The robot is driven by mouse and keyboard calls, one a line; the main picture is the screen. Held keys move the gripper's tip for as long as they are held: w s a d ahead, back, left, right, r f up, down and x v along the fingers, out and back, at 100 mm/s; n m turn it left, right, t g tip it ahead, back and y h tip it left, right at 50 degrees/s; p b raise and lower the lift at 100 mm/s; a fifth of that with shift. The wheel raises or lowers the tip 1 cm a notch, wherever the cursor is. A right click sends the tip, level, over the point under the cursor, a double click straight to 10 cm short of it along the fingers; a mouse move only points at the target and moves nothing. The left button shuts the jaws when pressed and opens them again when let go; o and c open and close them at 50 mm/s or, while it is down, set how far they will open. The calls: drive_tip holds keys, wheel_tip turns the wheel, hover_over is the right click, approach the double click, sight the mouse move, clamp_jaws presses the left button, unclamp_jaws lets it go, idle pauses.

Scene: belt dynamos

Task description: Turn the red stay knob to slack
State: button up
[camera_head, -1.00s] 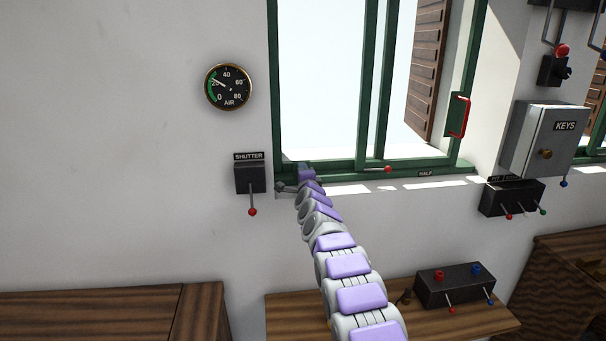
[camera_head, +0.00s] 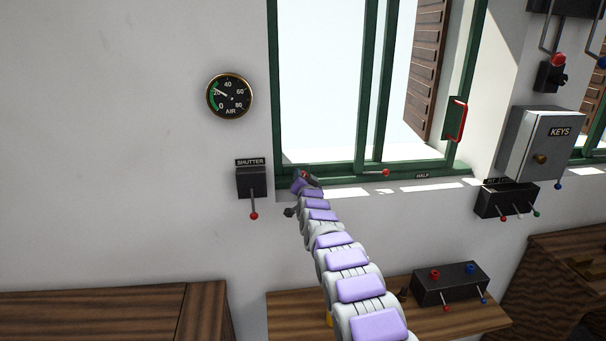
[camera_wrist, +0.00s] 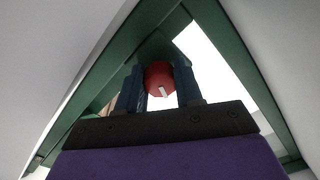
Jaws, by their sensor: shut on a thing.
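The red stay knob (camera_wrist: 159,76) is round and has a short white mark on its face, seen in the wrist view at the corner of the green window frame. My gripper (camera_wrist: 160,84) has its two dark blue fingers on either side of the knob, shut on it. In the head view my gripper (camera_head: 304,177) is at the lower left corner of the window frame (camera_head: 340,174), small and partly hiding the knob. No slack marking is readable in either view.
A shutter box (camera_head: 252,182) with a red-tipped lever hangs just left of my gripper. A small red-tipped lever (camera_head: 384,172) and a HALF plate (camera_head: 422,176) are on the sill to the right. A round air gauge (camera_head: 229,96) is above left. A bench (camera_head: 395,325) stands below.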

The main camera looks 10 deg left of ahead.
drive_tip(key=n+p, duration=0.1)
drive_tip(key=f+n+p, duration=0.1)
drive_tip(key=n, duration=0.1)
drive_tip(key=shift+a+f+n, duration=0.1)
drive_tip(key=shift+a+n, duration=0.05)
drive_tip(key=shift+n, duration=0.15)
drive_tip(key=shift+f+n, duration=0.15)
drive_tip(key=shift+n, duration=0.25)
drive_tip(key=shift+f, duration=0.1)
drive_tip(key=o, duration=0.7)
drive_tip(key=shift+s, duration=0.1)
drive_tip(key=shift+c, duration=0.2)
drive_tip(key=o, duration=0.3)
drive_tip(key=shift+o, duration=0.4)
drive_tip(key=shift+r, duration=0.6)
